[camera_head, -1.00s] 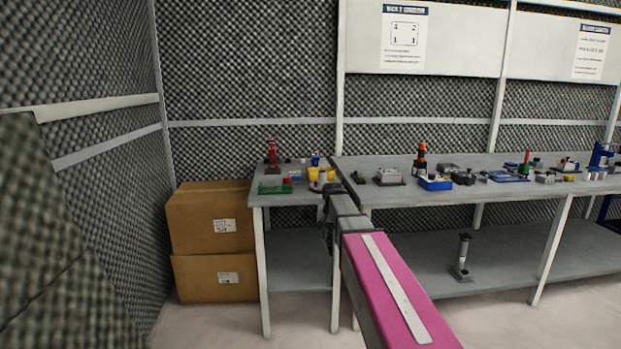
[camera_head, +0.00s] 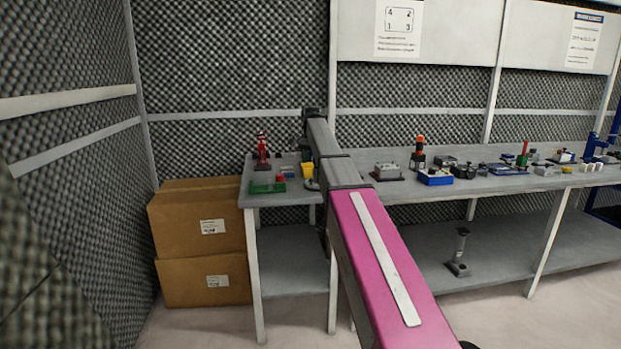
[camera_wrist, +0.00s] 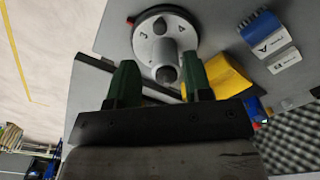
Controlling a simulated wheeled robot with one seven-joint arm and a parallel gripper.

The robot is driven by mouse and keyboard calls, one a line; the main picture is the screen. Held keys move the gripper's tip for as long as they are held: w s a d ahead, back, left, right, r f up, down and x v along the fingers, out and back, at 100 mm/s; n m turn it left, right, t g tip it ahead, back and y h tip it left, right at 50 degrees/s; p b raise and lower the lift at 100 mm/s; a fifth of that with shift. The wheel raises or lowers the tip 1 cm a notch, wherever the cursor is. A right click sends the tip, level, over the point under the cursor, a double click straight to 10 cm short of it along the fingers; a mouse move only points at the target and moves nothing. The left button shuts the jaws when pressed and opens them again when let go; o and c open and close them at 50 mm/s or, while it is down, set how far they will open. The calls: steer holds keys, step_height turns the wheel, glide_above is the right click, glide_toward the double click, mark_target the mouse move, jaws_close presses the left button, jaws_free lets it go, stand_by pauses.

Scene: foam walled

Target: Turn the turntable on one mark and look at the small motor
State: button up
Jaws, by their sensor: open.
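The turntable (camera_wrist: 150,50) is a pale grey disc with a dark rim and the numbers 3 and 4 showing, at the top of the wrist view. A grey cylinder (camera_wrist: 165,57) with a dark round end rises from its middle. I cannot tell whether any visible part is the small motor. My gripper (camera_wrist: 160,68) is open, its two green fingers on either side of the cylinder's end in the picture. Contact cannot be told. In the head view, part of a grey round thing (camera_head: 312,184), likely the turntable, shows beside my arm on the small table.
A red device (camera_head: 262,150) and green tray (camera_head: 267,188) share the small table (camera_head: 290,199). Cardboard boxes (camera_head: 197,235) stand left.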

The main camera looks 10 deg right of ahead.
step_height(320, 180, down, 8)
steer(key=shift+r, duration=0.1)
stand_by(0.4)
jaws_close()
